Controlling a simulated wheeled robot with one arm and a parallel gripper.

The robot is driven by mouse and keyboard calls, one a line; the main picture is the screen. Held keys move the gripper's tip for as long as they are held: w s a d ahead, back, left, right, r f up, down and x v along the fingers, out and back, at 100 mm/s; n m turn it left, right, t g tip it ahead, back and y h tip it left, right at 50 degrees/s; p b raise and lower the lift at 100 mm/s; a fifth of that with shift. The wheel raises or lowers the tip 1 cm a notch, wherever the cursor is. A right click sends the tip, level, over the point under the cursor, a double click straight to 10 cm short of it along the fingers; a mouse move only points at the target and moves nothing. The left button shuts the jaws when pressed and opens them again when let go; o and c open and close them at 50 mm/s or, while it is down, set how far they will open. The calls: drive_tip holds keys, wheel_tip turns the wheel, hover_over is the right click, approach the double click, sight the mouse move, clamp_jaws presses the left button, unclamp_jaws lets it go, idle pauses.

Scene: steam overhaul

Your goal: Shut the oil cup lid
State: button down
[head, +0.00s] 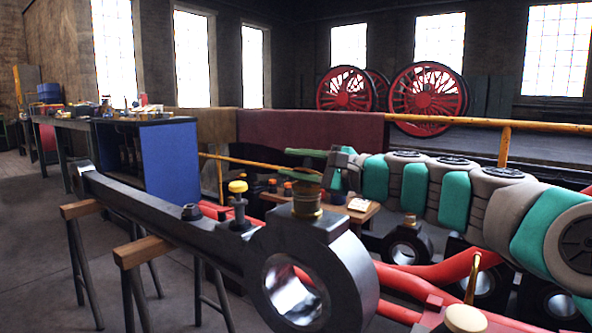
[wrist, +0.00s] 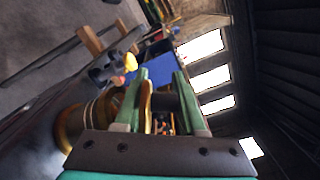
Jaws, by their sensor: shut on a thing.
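The brass oil cup (head: 307,204) stands upright on the large end of a dark rod (head: 165,216). It also shows at the left of the wrist view (wrist: 70,128). My gripper (head: 281,161) is right above the cup, its green fingers pointing left in the head view. In the wrist view, the brass lid (wrist: 146,103) stands edge-on between the fingers (wrist: 161,72), close to the left one. The lid is raised off the cup's mouth, and my gripper is shut on it. The fingers largely hide the lid in the head view, and its hinge cannot be made out.
Wooden-topped trestles (head: 140,250) support the rod. A yellow rail (head: 480,122) and a low table (head: 355,213) lie behind. Open floor is at left.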

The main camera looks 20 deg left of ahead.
drive_tip(key=shift+f, duration=0.1)
idle(0.3)
drive_tip(key=c, duration=0.6)
unclamp_jaws()
